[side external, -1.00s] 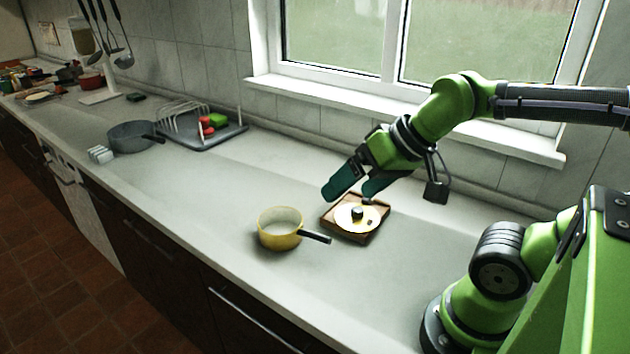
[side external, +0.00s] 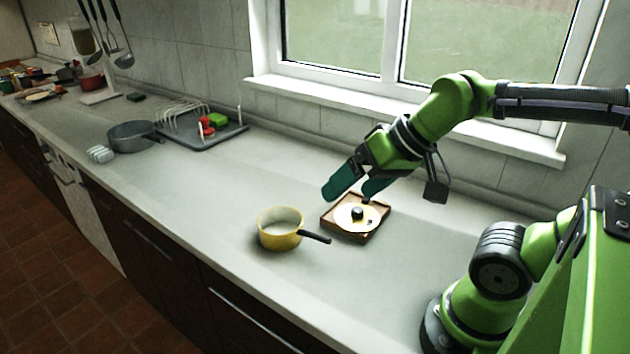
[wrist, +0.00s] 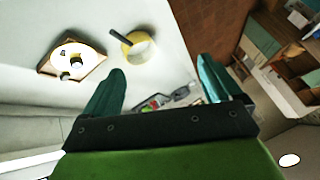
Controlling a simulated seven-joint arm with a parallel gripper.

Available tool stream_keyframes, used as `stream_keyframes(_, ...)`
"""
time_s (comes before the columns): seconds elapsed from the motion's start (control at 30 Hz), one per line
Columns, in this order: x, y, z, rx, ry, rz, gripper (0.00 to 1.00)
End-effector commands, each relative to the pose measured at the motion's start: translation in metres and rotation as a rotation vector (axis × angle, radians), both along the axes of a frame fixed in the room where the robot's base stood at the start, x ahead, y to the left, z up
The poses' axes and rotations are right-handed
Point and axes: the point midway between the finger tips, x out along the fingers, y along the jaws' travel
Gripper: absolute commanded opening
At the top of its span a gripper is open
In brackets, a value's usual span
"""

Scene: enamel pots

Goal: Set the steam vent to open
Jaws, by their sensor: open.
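The cream lid (side external: 350,218) with a black knob (side external: 358,212) lies on a square wooden board (side external: 377,230) on the counter. It also shows in the wrist view, where the lid (wrist: 85,52) carries the knob and a small dark spot; I cannot tell the vent's setting. A yellow pot (side external: 280,240) with a black handle (side external: 315,237) stands uncovered to the left of the board. My gripper (side external: 350,192) is open and empty, above and behind the board, with its green fingers apart. In the wrist view the open fingers (wrist: 160,85) have nothing between them.
A grey pan (side external: 132,139) and a dish rack on a dark tray (side external: 215,138) stand farther left along the counter. The window wall (side external: 290,118) runs behind. The counter between rack and pot is clear.

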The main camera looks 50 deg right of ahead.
Motion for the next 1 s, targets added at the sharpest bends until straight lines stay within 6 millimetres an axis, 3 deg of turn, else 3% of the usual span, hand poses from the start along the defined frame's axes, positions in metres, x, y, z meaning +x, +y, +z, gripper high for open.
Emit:
stream_keyframes(0.2, 0.000, 0.000, 0.000, 0.000, 0.000, 0.000, 0.90)
stream_keyframes(0.37, 0.004, -0.005, -0.009, 0.008, 0.042, -0.018, 0.65)
stream_keyframes(0.47, 0.019, -0.021, -0.014, 0.032, 0.109, -0.080, 0.50)
stream_keyframes(0.6, 0.045, -0.069, -0.025, 0.202, 0.309, -0.477, 0.33)
stream_keyframes(0.8, 0.061, -0.133, -0.040, 0.419, 0.507, -1.195, 0.33)
stream_keyframes(1.0, 0.062, -0.181, -0.045, 0.571, 0.543, -1.900, 0.33)
